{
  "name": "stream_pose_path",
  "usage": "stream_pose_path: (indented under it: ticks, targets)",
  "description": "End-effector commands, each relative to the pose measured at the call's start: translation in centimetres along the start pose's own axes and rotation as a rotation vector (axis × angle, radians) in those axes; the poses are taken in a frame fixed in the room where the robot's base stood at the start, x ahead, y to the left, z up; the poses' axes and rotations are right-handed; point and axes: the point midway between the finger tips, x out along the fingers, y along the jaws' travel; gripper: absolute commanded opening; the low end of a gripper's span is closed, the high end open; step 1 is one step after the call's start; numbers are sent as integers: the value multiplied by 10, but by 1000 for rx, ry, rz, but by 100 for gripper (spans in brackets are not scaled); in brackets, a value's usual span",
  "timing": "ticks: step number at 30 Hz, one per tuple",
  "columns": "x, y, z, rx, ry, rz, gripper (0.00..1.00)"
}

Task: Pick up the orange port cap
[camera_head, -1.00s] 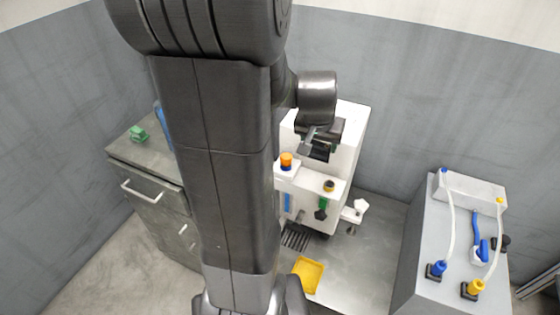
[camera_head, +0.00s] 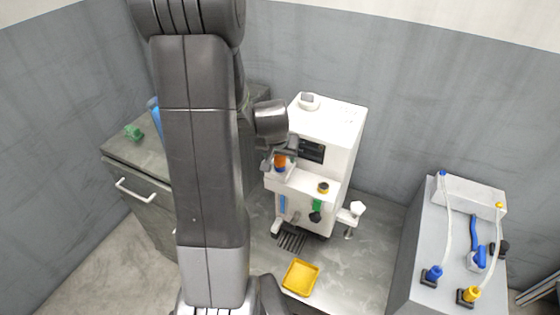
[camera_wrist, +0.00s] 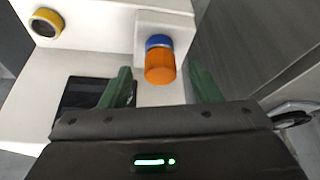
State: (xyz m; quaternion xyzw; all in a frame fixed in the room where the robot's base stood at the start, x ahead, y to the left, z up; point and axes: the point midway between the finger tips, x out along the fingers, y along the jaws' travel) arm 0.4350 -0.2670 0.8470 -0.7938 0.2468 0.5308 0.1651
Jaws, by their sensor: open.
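The orange port cap (camera_wrist: 160,68) sits on a blue collar (camera_wrist: 159,42) on the front ledge of the white machine (camera_head: 332,122). The cap also shows in the head view (camera_head: 280,160), just under my gripper. In the wrist view my gripper (camera_wrist: 163,82) has its two green fingers apart, one on each side of the cap. The cap appears between them, but I cannot tell how far the fingertips are from it in depth. Nothing is held. My arm hides part of the grey cabinet in the head view.
A yellow-ringed port (camera_head: 323,187) is right of the cap on the same ledge. A yellow tray (camera_head: 300,277) lies on the metal surface below. A grey unit (camera_head: 455,230) with hoses stands at right. A green item (camera_head: 133,132) rests on the cabinet (camera_head: 128,163).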

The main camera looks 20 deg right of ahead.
Motion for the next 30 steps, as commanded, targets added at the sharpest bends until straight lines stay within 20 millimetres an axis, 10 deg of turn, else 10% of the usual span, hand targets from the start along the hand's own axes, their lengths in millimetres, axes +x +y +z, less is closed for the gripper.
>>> stream_pose_path:
  ticks: [15,23,30]
  targets:
    - [27,-1,0,0,0,-1,57]
    - [27,-1,0,0,0,-1,10]
    - [26,-1,0,0,1,-1,9]
